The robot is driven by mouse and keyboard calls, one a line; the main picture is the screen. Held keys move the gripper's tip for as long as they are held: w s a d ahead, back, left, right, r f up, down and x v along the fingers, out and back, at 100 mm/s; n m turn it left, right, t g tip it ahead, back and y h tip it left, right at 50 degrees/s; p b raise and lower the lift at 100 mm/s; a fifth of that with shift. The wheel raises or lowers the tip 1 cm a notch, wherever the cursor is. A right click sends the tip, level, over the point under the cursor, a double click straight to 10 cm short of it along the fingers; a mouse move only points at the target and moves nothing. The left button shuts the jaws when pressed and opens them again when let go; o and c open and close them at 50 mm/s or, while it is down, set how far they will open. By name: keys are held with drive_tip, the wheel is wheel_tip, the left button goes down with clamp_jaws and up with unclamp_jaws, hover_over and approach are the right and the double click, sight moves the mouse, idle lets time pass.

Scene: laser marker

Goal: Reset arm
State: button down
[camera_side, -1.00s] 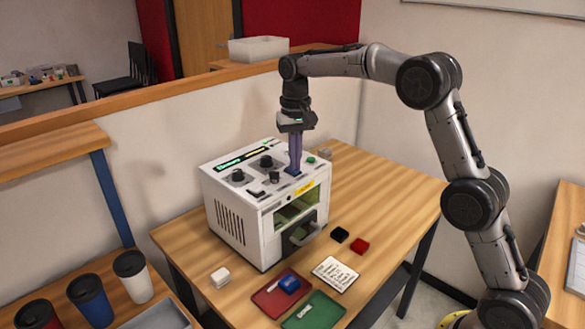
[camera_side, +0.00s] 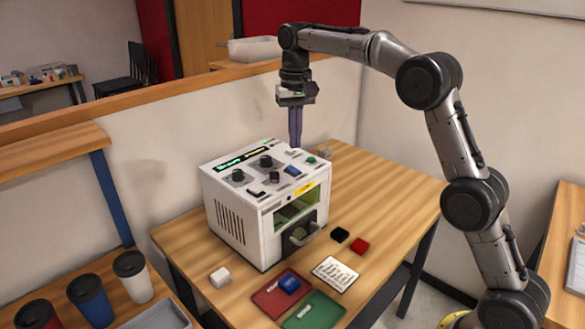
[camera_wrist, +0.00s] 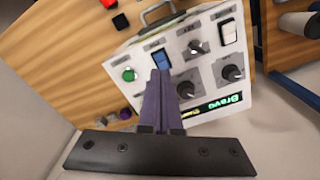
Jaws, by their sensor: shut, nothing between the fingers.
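The white laser marker (camera_side: 232,215) stands on the wooden table in the side view. Its top panel has dark knobs, switches, a green button (camera_side: 311,160), a blue rocker switch (camera_side: 292,170) and a lit green display (camera_side: 243,158). My gripper (camera_side: 296,146) is shut and empty, with its purple fingers pointing down above the back of the panel, apart from it. In the wrist view the closed fingers (camera_wrist: 160,75) overlap the picture just below the blue switch (camera_wrist: 162,59). The display (camera_wrist: 222,104) shows there upside down.
A white block (camera_side: 220,277) lies at left. The table's right side is clear.

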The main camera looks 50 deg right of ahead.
drive_tip(key=shift+r, duration=0.45)
drive_tip(key=s+a+r+t, duration=0.2)
drive_tip(key=s+r, duration=0.5)
drive_tip(key=r, duration=0.2)
drive_tip(key=s+a+r+n+t, duration=0.1)
drive_tip(key=s+r, duration=0.2)
drive_tip(key=s, duration=0.9)
drive_tip(key=s+a+f+n+t, duration=0.1)
drive_tip(key=s+f, duration=0.2)
drive_tip(key=s, duration=0.3)
drive_tip(key=s+f+n+t, duration=0.1)
drive_tip(key=s+f, duration=0.2)
drive_tip(key=s, duration=0.2)
drive_tip(key=s+f+n, duration=0.3)
drive_tip(key=s+f, duration=0.2)
drive_tip(key=f, duration=0.5)
drive_tip(key=shift+t, duration=0.3)
drive_tip(key=shift+a, duration=0.1)
